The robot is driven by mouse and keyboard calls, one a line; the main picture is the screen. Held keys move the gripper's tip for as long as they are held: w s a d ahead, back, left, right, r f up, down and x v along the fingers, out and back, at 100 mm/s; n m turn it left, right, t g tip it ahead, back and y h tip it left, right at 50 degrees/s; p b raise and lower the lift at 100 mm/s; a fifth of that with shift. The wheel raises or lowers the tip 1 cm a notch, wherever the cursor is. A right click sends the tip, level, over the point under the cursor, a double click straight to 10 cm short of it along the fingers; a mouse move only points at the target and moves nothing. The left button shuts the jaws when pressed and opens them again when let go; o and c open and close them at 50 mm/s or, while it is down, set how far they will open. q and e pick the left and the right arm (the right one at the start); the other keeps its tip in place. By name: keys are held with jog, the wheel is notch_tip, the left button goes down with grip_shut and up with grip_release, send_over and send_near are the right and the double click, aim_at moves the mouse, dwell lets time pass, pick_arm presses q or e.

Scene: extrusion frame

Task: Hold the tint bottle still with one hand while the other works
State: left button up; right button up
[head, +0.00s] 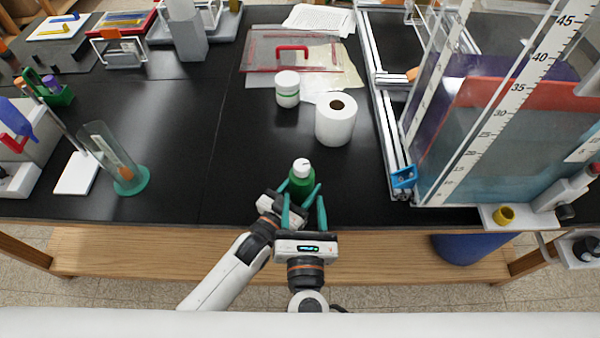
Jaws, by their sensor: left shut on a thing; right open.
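The tint bottle, green with a white cap (301,178), stands upright near the front edge of the black table. My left gripper (295,194) reaches in from the left and is shut on the bottle's body; its fingers are partly hidden. My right gripper (303,205) is directly in front of the bottle, with its teal fingers spread apart, one on each side of the bottle's lower front. I cannot tell whether the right fingers touch the bottle. The bottle's lower part is hidden by the grippers.
A metal frame with a ruler (496,105) and panels blocks the right. Table between cylinder and bottle is clear.

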aim_at(302, 168)
jog(key=d+m+g+y, duration=0.15)
jog(key=m+y, duration=0.25)
jog(key=m, duration=1)
jog(key=d+m+y, duration=0.3)
jog(key=m, duration=1.2)
jog(key=x, duration=1.3)
jog(key=shift+s+r, duration=0.1)
jog(key=shift+r, duration=0.25)
jog(key=shift+c, duration=0.4)
jog(key=shift+a, duration=0.1)
jog(key=c, duration=0.9)
